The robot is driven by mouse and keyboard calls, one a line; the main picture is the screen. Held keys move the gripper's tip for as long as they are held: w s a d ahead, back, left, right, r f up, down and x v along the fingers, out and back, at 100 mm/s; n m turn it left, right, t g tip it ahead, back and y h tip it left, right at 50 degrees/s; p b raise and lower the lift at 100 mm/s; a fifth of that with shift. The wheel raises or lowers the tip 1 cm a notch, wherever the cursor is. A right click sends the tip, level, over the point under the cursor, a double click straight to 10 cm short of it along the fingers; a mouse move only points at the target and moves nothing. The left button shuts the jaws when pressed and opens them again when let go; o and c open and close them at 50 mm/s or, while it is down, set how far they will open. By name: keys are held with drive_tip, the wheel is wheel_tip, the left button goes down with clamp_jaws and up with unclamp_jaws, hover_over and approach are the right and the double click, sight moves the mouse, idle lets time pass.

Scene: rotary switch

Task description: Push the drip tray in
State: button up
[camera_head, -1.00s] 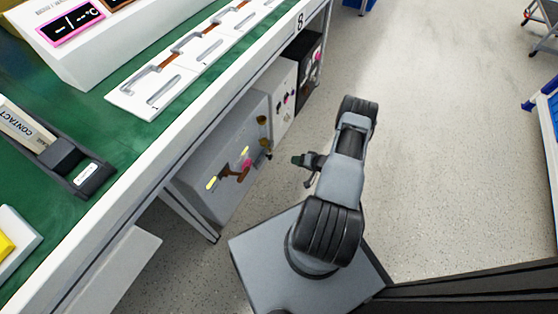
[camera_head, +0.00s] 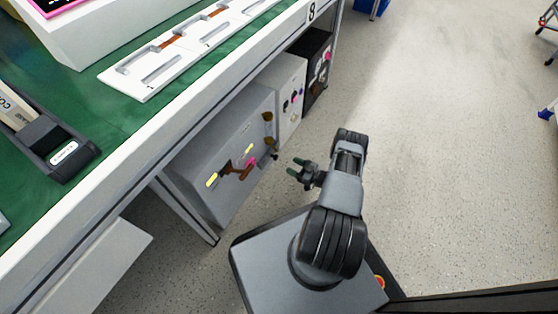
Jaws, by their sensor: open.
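I cannot make out a drip tray for certain in this view. Under the bench stand a grey cabinet (camera_head: 222,150) with yellow labels, a brown handle (camera_head: 238,172) and a pink knob (camera_head: 250,163), then a white box (camera_head: 289,98) with small knobs, then a black box (camera_head: 316,70) with a pink part on its front.
A green-topped bench (camera_head: 150,90) with a white edge runs above the boxes. A white panel (camera_head: 110,262) is low at the lower left. Bench legs flank the boxes. The speckled floor (camera_head: 440,150) to the right is clear near my arm.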

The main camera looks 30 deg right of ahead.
sight(277, 158)
drive_tip(key=b+x, duration=0.1)
drive_tip(key=x, duration=0.7)
drive_tip(key=shift+s+b, duration=0.1)
drive_tip(key=shift+b, duration=0.3)
clamp_jaws()
